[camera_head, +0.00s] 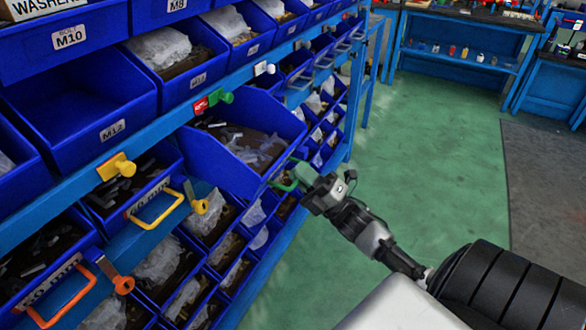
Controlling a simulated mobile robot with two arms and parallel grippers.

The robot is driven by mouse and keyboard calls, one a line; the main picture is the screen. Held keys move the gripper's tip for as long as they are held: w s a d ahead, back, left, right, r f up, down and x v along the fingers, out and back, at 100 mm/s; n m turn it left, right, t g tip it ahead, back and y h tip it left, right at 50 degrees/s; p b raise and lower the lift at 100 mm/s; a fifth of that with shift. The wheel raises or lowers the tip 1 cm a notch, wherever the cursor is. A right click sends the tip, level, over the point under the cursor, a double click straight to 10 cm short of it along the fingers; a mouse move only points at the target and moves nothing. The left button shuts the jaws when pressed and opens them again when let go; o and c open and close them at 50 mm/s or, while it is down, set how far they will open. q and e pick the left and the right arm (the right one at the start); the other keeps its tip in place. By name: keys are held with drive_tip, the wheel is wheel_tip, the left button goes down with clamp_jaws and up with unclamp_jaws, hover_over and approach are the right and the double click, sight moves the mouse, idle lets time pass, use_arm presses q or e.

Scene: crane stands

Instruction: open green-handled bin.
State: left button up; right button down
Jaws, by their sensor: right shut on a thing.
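The green-handled bin (279,159) is a blue bin in the rack, with dark bolts and clear plastic bags inside. It juts out from the rack past the neighbouring bins, and its inside shows from above. Its green handle (285,185) is on the front. My right gripper (302,178) reaches in from the lower right and is shut on the green handle, partly hiding it. A green latch (222,96) sits on the blue rail above the bin. My left gripper is not in view.
A yellow-handled bin (157,209) and an orange-handled bin (74,292) are to the lower left. A yellow latch (117,167) and white latch (264,69) are on the rail. Green floor (440,150) is clear to the right; a blue workbench (460,60) stands behind.

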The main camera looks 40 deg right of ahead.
drive_tip(key=shift+s+d, duration=0.15)
drive_tip(key=shift+s, duration=0.3)
drive_tip(key=c, duration=1.5)
unclamp_jaws()
drive_tip(key=b+v, duration=0.1)
drive_tip(key=v, duration=0.9)
drive_tip(key=shift+s+d+f+b, duration=0.15)
drive_tip(key=shift+s+f+b, duration=0.15)
drive_tip(key=shift+b, duration=0.1)
